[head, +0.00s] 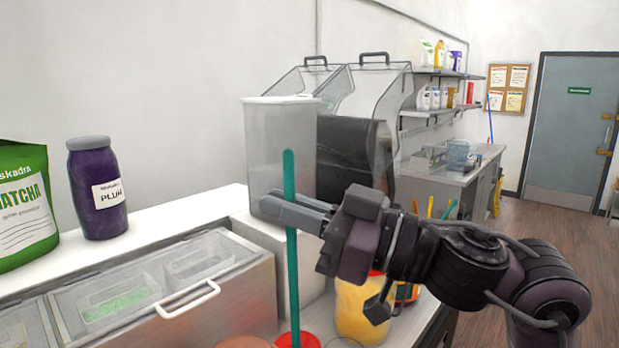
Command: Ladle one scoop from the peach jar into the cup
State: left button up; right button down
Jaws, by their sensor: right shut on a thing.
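My right gripper (290,212) reaches in from the right and is shut on a long teal handle (291,262), which stands nearly upright. The handle's lower end reaches a red, round thing (308,341) at the bottom edge, where the view cuts off; whether it goes inside cannot be told. A yellow-orange jar (358,312) stands just right of the handle, partly hidden by my right wrist. No label on it can be read. I cannot make out a cup. My left gripper is not in view.
A tall clear container (275,150) stands behind the gripper. A metal cold well with a clear lid (140,285) fills the left front. A plum jar (97,190) and a green matcha bag (22,205) stand on the white ledge.

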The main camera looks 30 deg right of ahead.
jog(key=w+a+p, duration=0.2)
jog(key=w+a, duration=0.3)
jog(key=w, duration=0.7)
pick_arm(q)
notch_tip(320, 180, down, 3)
jog(key=b, duration=0.6)
pick_arm(e)
notch_tip(320, 180, down, 6)
jog(key=shift+s+d+f, duration=0.15)
jog(key=shift+f, duration=0.1)
pick_arm(q)
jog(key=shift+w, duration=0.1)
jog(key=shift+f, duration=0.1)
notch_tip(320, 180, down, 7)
jog(key=b, duration=0.6)
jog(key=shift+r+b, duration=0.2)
jog(key=shift+b, duration=0.2)
pick_arm(e)
notch_tip(320, 180, down, 10)
jog(key=shift+r, duration=0.25)
